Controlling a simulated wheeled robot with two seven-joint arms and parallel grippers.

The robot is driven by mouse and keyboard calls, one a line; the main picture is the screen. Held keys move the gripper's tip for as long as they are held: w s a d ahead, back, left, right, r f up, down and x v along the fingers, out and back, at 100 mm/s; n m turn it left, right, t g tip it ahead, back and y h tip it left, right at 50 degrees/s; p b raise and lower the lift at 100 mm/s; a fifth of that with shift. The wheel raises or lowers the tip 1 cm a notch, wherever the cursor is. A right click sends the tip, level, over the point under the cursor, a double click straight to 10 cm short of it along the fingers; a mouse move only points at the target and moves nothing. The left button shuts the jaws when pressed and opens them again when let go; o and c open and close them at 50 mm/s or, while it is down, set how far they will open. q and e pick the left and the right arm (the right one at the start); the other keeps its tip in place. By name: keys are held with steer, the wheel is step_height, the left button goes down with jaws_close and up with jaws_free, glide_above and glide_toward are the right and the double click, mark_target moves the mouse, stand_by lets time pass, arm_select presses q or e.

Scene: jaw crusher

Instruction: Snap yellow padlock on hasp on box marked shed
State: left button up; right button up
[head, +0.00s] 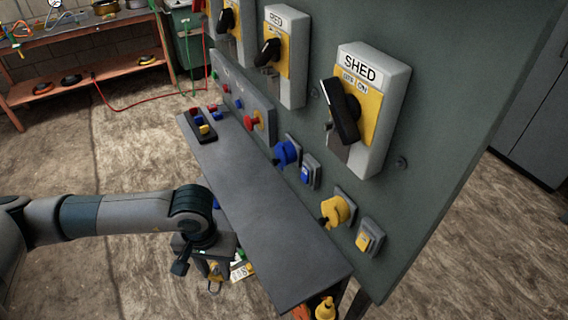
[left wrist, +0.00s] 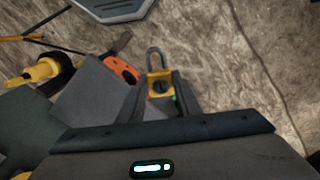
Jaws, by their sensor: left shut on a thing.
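The yellow padlock (left wrist: 159,80) is between the fingers of my left gripper (left wrist: 160,98) in the left wrist view, its open-looking metal loop pointing away from the gripper. In the head view my left gripper (head: 214,272) hangs low, left of the grey shelf; only a bit of yellow and the loop show there. The box marked SHED (head: 393,85) is on the green panel at upper right, well away from the gripper. Its black handle (head: 341,110) is tilted across the yellow plate. A small metal hasp (head: 338,143) sits partly behind the handle. My right gripper is out of view.
The grey shelf (head: 265,205) juts from the panel between my left gripper and the box. A black tray (head: 203,133) with small coloured pieces sits at its far end. Blue (head: 286,153) and yellow (head: 337,211) knobs stick out below the box. Free air lies above the shelf.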

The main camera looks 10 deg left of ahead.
arm_select(q)
steer(key=d+r+n+g+h+p, duration=0.15)
steer(key=d+r+n+h, duration=0.25)
steer(key=d+r+n, duration=0.45)
steer(key=d+r+n+g+h, duration=0.3)
steer(key=d+r+n, duration=0.15)
steer(key=d, duration=0.75)
steer(key=w+d+r+n+t+h, duration=0.2)
steer(key=w+r+n+t+h, duration=0.2)
steer(key=r+n+t+h, duration=0.45)
steer(key=w+a+r+n+t, duration=0.3)
steer(key=a+r+t, duration=0.3)
steer(key=a+r, duration=0.1)
steer(key=shift+a+r+n+t+y+p, duration=0.15)
steer(key=shift+r+n+t+y+p, duration=0.2)
steer(key=shift+y, duration=0.1)
steer(key=shift+w, duration=0.15)
steer(key=shift+p+x, duration=0.6)
steer(key=shift+x, duration=2.2)
